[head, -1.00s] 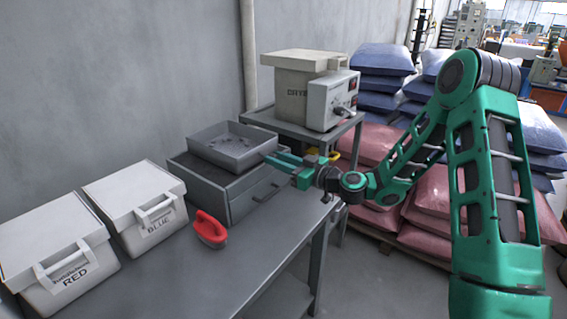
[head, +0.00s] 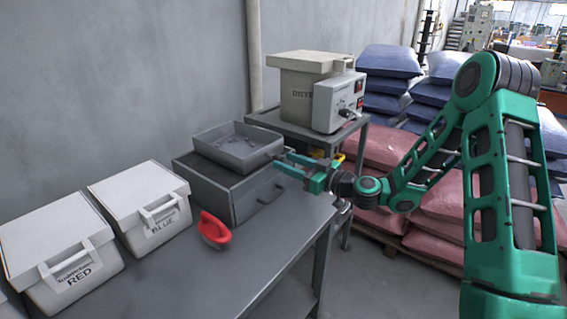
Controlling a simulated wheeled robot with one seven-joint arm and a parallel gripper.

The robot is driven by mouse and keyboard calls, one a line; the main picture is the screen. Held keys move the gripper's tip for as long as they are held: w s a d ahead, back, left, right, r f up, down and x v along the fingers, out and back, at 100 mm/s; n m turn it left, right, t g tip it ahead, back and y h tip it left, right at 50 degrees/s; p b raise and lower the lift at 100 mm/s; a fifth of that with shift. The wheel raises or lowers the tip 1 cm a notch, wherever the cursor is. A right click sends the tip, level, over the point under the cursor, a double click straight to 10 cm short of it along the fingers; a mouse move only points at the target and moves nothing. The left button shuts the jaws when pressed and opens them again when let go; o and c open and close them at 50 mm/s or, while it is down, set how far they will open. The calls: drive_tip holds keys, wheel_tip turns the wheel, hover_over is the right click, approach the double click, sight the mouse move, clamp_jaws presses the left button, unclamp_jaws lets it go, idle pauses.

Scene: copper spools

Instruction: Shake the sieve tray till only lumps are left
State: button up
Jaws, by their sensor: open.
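The sieve tray (head: 251,162) is a grey, shallow, square tray resting on top of a dark grey box (head: 205,193) at the back of the bench. Several small dark lumps (head: 237,140) lie on its floor; whether fine material is among them is too small to tell. My gripper (head: 280,164) is open, with its fingers pointing left at the tray's right side. The fingertips are very close to the tray wall; I cannot tell whether they touch it.
White lidded boxes marked RED (head: 72,275) and BLUE (head: 152,224) stand at the left. A red-handled brush (head: 214,229) lies on the bench (head: 205,280). A beige machine (head: 310,90) stands on a side table behind my gripper. Stacked sacks (head: 385,155) fill the right. The front bench is clear.

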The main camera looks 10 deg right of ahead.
drive_tip(key=v, duration=0.8)
drive_tip(key=shift+s+d, duration=0.2)
drive_tip(key=shift+d, duration=0.1)
idle(0.5)
drive_tip(key=s+a+f+n+g+h, duration=0.1)
drive_tip(key=s+f+n+g+h, duration=0.1)
drive_tip(key=s+f+g, duration=0.35)
drive_tip(key=s+d+f+m+g+h, duration=0.2)
drive_tip(key=s+d+m+g+h, duration=0.3)
drive_tip(key=s+d, duration=0.55)
drive_tip(key=s+d+r+m+h, duration=0.2)
drive_tip(key=s+d+m, duration=0.2)
drive_tip(key=s, duration=0.4)
drive_tip(key=s+d+r+m+g+h, duration=0.1)
drive_tip(key=s+d+r+m, duration=0.2)
drive_tip(key=s, duration=0.5)
drive_tip(key=s+d+r+m+g+h, duration=0.1)
drive_tip(key=s+d+r+m+h, duration=0.1)
drive_tip(key=s+d+m, duration=0.3)
drive_tip(key=s+d+r, duration=0.1)
drive_tip(key=s+d, duration=0.1)
drive_tip(key=s, duration=0.1)
drive_tip(key=shift+h, duration=0.3)
